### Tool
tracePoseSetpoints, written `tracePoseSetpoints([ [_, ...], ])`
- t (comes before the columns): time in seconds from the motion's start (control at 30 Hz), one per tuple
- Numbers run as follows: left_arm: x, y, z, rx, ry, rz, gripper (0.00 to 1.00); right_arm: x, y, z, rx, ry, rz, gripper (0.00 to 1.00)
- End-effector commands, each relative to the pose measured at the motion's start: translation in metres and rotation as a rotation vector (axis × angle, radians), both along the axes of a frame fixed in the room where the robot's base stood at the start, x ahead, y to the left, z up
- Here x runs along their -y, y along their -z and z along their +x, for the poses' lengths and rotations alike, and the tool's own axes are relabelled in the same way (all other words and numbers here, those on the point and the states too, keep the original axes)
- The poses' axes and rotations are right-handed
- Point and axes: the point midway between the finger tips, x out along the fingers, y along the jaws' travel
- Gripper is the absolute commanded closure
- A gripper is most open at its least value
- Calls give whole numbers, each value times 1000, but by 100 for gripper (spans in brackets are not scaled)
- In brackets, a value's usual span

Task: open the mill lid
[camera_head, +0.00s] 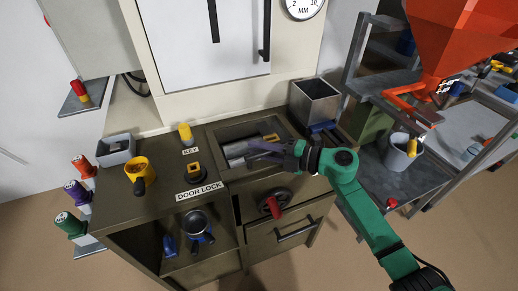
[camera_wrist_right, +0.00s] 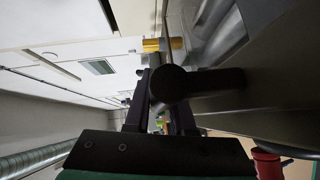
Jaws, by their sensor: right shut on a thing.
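The mill shows as a recess (camera_head: 236,131) in the dark cabinet top, with grey metal rollers or cylinders (camera_head: 236,149) and a yellow part (camera_head: 270,137) inside. My right gripper (camera_head: 265,147) reaches in from the right over the recess's front edge. In the right wrist view, a dark round-ended handle (camera_wrist_right: 170,84) lies between the fingers (camera_wrist_right: 160,98), and they are shut on it. A dark flat panel (camera_wrist_right: 275,75) lies just beside the handle; I cannot tell whether it is the lid. The fingers hide part of the recess. My left gripper is not in view.
A metal bin (camera_head: 315,102) stands behind the gripper on the right. A red-handled crank (camera_head: 271,206) sits on the cabinet front below. A yellow cup (camera_head: 140,171) and a grey box (camera_head: 117,149) stand at the left. An orange hopper (camera_head: 460,40) hangs at the upper right.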

Motion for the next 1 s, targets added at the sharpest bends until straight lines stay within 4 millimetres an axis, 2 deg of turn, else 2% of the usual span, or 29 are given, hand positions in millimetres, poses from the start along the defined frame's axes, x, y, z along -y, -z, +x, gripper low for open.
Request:
tracePoseSetpoints([
  [0.83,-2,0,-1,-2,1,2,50,1,1,0,-2,1,-2,100],
  [1.0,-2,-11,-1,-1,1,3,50,1,-7,1,-16,2,-6,100],
])
